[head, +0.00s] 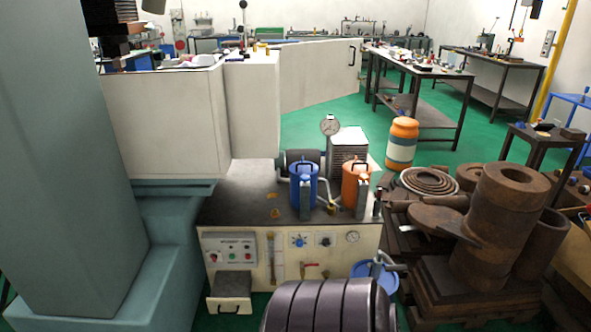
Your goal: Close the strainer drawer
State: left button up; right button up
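The strainer drawer (230,306) is at the lower left of the cream machine cabinet (350,262) in the head view. It is a small box with a pale front and a dark bar handle. It appears to stand out from the cabinet, below the control panel (233,250). Its inside is not clear from here. Neither of my grippers is in view, and nothing visible touches the drawer.
A green-grey machine column and base (170,260) stand close left of the drawer. A dark ribbed rounded body (325,308) fills the bottom middle. A blue bucket (374,275) sits right of the cabinet. Rusty castings (500,225) crowd the right.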

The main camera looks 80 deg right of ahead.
aim_at(230, 294)
jog(key=z, duration=1.85)
jog(key=i+l, duration=0.2)
jog(key=i, duration=0.2)
